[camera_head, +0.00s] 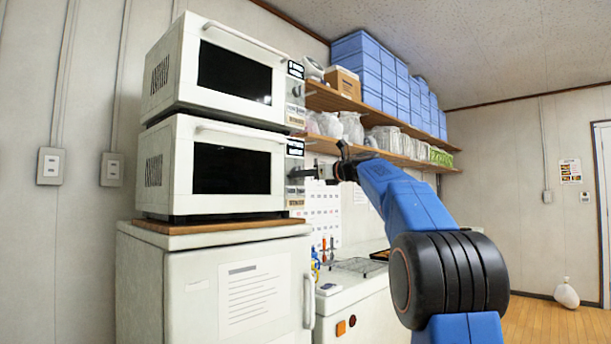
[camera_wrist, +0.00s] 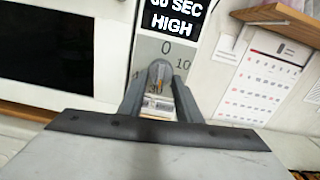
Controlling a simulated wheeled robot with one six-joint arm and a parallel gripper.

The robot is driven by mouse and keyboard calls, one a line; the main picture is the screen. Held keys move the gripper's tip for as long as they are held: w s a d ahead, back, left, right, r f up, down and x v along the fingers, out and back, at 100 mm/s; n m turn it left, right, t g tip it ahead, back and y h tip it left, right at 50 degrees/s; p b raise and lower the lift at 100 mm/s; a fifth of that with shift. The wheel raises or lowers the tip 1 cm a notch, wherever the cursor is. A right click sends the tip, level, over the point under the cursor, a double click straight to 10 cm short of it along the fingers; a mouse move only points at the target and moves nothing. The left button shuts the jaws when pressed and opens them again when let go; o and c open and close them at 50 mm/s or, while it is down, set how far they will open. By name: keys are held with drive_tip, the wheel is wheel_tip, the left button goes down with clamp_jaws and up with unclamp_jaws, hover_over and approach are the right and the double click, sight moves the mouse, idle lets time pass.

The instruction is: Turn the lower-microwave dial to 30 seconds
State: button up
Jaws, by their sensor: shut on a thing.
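The lower microwave (camera_head: 163,165) is white with a dark door window and sits under a matching upper microwave (camera_head: 167,70). Its narrow control panel is on the right side of its front. In the wrist view the grey dial (camera_wrist: 160,72) stands on that panel, with "0" above it and "10" to its right; other marks are hidden or blurred. The display (camera_wrist: 172,20) above is cut off at the top and shows "SEC" and "HIGH". My gripper (camera_wrist: 159,92) is shut on the dial, one finger on each side. In the head view my gripper (camera_head: 300,172) reaches the panel from the right.
The microwaves stand on a wooden board (camera_head: 215,237) atop a white fridge (camera_head: 190,283). Wooden shelves (camera_head: 345,108) with blue bins and bags run to the right, above the arm. A wall calendar (camera_wrist: 262,78) hangs just right of the panel.

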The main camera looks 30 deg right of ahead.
drive_tip(key=shift+f+m, duration=0.1)
drive_tip(key=shift+m, duration=0.4)
drive_tip(key=o, duration=1)
drive_tip(key=shift+s, duration=0.15)
drive_tip(key=v, duration=1.7)
drive_tip(key=shift+d, duration=0.1)
